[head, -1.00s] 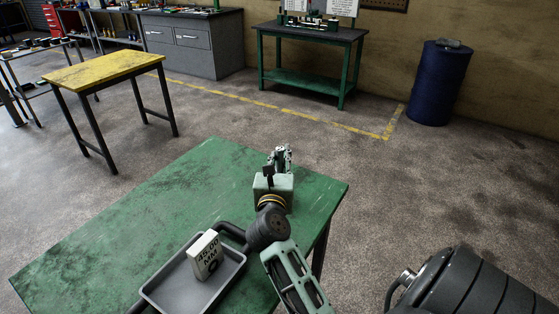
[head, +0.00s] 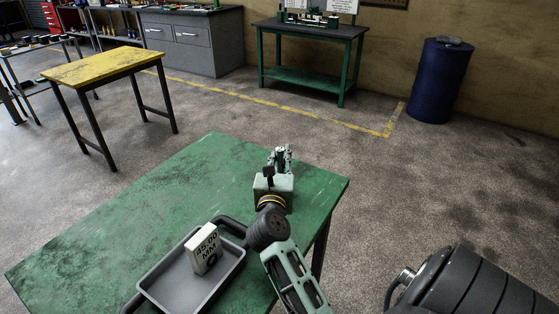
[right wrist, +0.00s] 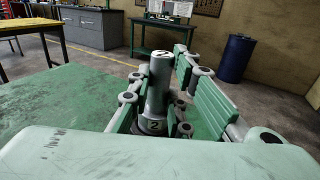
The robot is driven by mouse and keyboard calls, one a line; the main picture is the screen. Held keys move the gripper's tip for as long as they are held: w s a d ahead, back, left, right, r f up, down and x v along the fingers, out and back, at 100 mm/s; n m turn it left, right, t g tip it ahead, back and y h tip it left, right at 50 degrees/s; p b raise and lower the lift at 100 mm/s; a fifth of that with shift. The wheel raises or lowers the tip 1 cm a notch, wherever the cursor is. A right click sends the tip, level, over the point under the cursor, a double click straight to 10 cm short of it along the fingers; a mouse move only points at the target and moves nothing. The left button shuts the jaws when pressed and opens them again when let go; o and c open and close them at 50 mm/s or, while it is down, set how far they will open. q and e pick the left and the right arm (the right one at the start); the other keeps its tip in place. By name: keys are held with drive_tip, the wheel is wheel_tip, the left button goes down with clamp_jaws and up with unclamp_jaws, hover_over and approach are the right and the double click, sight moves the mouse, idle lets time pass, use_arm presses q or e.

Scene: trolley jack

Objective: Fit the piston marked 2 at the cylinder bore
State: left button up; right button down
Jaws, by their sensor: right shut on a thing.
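My right gripper (head: 280,156) is above the far right part of the green table in the head view. In the right wrist view its green-padded fingers (right wrist: 172,88) are shut on a grey metal piston (right wrist: 158,88). The piston stands roughly upright in that view, with a "2" on a pale label at its top and another low on its body. Its lower end is partly hidden by the gripper. A green mechanism (head: 308,19) stands on the far green bench; I cannot make out a cylinder bore on it. My left gripper is not in view.
A grey tray (head: 166,296) on the green table (head: 120,225) holds a white block (head: 203,248) reading "45.00 MM". Beyond are a yellow table (head: 105,66), the far green bench (head: 305,36) and a blue barrel (head: 438,82). Open floor lies between them.

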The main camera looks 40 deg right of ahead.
sight(280, 171)
drive_tip(key=shift+f+b, duration=1.35)
drive_tip(key=shift+f, duration=0.4)
drive_tip(key=c, duration=1.5)
unclamp_jaws()
drive_tip(key=shift+a+f, duration=0.1)
drive_tip(key=shift+c, duration=0.2)
drive_tip(key=shift+s+f, duration=0.1)
drive_tip(key=shift+f, duration=0.05)
wheel_tip(280, 171, up, 11)
drive_tip(key=shift+f, duration=0.2)
drive_tip(key=shift+r, duration=0.1)
